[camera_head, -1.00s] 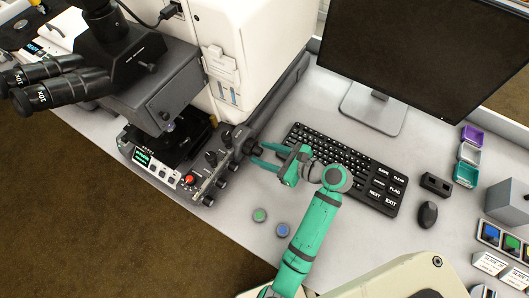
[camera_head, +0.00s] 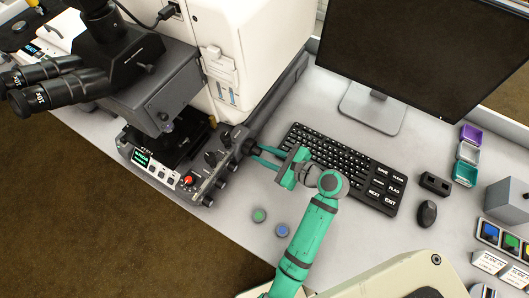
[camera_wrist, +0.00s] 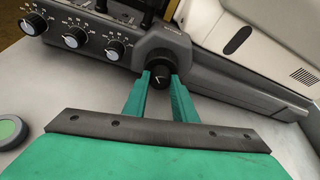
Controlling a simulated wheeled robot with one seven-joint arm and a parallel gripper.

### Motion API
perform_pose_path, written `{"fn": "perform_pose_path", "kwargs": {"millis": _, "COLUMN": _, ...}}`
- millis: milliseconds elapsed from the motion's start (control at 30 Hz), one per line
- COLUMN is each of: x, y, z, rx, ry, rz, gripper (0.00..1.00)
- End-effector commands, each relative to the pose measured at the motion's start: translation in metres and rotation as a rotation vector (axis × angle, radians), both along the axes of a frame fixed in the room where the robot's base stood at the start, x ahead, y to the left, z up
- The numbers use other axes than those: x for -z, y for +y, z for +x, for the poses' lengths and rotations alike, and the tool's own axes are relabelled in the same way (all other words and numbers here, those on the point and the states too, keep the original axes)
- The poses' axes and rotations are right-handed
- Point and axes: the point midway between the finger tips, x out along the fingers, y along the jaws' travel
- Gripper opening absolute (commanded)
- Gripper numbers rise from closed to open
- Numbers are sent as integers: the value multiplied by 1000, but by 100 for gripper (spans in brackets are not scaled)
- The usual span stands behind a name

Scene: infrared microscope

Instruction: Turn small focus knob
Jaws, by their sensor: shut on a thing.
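The small focus knob (camera_wrist: 158,78) is a black round knob with a white pointer mark, on the end of the microscope's dark side housing. In the wrist view it sits between the two teal fingers of my gripper (camera_wrist: 160,80), which are shut on its sides. In the head view the knob (camera_head: 249,147) is at the right side of the microscope base, and my gripper (camera_head: 259,155) reaches it from the right. The fingers partly hide the knob's sides. A larger dark cylinder (camera_wrist: 160,42) stands right behind the knob.
A control panel with several white-marked dials (camera_wrist: 75,36) lies left of the knob. A black keyboard (camera_head: 345,165) is close to the right of my gripper. Green (camera_head: 259,215) and blue (camera_head: 282,230) round buttons lie on the table in front. A monitor (camera_head: 420,50) stands behind.

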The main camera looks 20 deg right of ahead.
Motion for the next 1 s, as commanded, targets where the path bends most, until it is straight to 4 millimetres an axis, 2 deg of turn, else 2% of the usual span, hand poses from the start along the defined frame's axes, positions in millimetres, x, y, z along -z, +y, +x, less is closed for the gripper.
{"fn": "perform_pose_path", "kwargs": {"millis": 600, "x": 2, "y": 3, "z": -1, "rx": 2, "ry": -321, "rz": -407, "gripper": 2}}
{"fn": "perform_pose_path", "kwargs": {"millis": 1000, "x": 2, "y": 4, "z": -1, "rx": 3, "ry": -420, "rz": -532, "gripper": 2}}
